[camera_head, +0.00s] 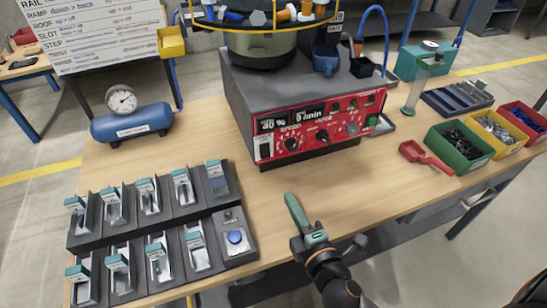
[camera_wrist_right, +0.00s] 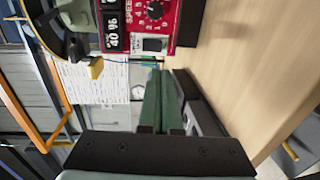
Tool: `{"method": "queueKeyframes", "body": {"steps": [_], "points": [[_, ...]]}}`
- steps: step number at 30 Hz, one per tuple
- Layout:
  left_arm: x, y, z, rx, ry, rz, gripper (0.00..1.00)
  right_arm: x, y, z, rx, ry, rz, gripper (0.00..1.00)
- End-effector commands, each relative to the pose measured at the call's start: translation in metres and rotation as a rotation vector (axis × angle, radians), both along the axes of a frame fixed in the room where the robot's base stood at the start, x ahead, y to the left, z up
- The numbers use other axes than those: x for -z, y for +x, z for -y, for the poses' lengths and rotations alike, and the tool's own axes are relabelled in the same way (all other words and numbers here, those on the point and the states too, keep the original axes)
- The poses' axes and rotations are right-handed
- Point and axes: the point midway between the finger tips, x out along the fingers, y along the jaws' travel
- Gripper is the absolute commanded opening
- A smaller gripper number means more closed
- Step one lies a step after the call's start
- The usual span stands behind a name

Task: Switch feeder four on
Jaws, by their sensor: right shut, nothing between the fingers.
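The bowl feeder has a grey base (camera_head: 300,85) with a red control panel (camera_head: 345,122) on its front. A rocker switch (camera_head: 265,147) sits at the panel's left end; it also shows in the right wrist view (camera_wrist_right: 153,44). I cannot tell which way it is tipped. The displays (camera_head: 290,116) are lit, with a percentage on the left and 0 /min on the right. My right gripper (camera_head: 289,198), with green fingers, is shut and empty over the table's front part, apart from the panel and below it in the picture. My left gripper is not in view.
A black rack (camera_head: 158,228) with several labelled slots and a blue button (camera_head: 235,237) stands left of my right gripper. A red scoop (camera_head: 425,157) and parts bins (camera_head: 460,145) are at the right. A blue air tank (camera_head: 131,124) stands at the back left. The wood between gripper and panel is clear.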

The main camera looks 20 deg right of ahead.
Motion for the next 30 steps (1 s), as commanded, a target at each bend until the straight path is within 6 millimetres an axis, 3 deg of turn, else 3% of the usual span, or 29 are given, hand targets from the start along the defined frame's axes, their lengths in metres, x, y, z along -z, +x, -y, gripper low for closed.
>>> {"method": "queueKeyframes", "body": {"steps": [14,30], "points": [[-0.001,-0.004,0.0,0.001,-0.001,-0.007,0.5,0.0,0.007,0.0,0.0,-0.004,0.002,0.0],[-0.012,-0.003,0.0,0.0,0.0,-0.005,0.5,0.01,0.097,-0.003,0.0,-0.004,0.002,0.0]]}}
